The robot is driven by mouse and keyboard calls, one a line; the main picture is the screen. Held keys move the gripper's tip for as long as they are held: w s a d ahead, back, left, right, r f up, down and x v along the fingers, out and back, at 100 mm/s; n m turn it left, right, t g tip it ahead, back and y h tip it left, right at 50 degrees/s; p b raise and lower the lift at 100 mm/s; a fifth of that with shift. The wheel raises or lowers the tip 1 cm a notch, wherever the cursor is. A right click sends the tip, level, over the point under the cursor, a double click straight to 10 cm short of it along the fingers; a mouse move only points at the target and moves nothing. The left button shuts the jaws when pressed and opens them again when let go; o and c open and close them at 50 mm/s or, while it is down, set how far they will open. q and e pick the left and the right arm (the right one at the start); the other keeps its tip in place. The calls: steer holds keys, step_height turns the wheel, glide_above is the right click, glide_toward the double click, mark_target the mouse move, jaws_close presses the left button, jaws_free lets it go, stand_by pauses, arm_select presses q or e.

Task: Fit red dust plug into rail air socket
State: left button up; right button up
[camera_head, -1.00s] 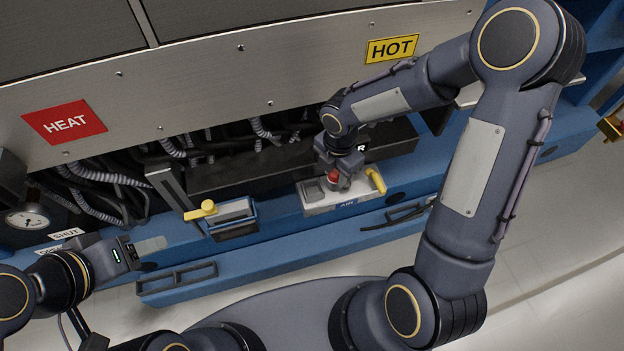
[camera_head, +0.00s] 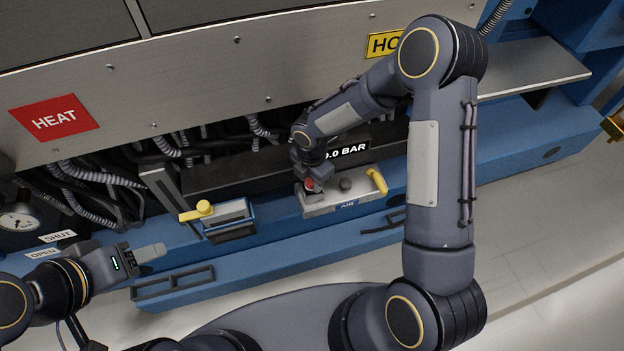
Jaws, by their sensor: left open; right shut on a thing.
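A small red plug (camera_head: 309,184) is in my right gripper (camera_head: 308,178), which points down and is shut on it. They are over the left end of the pale grey block marked AIR (camera_head: 330,204) on the blue rail. I cannot tell whether the plug touches the block. A dark round fitting (camera_head: 345,184) stands on the block right of the plug; I cannot tell whether it is the socket. A yellow lever (camera_head: 377,180) is at the block's right end. My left gripper (camera_head: 150,253) is open and empty, low at the left near the rail.
A second rail unit with a yellow handle (camera_head: 203,209) stands left of the AIR block. Dark hoses (camera_head: 100,180) hang behind the rail under the metal panel. A black display (camera_head: 347,150) ending in "0 BAR" is behind the block. A gauge (camera_head: 18,222) is at far left.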

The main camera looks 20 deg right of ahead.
steer(key=shift+f, duration=0.15)
steer(key=o, duration=1)
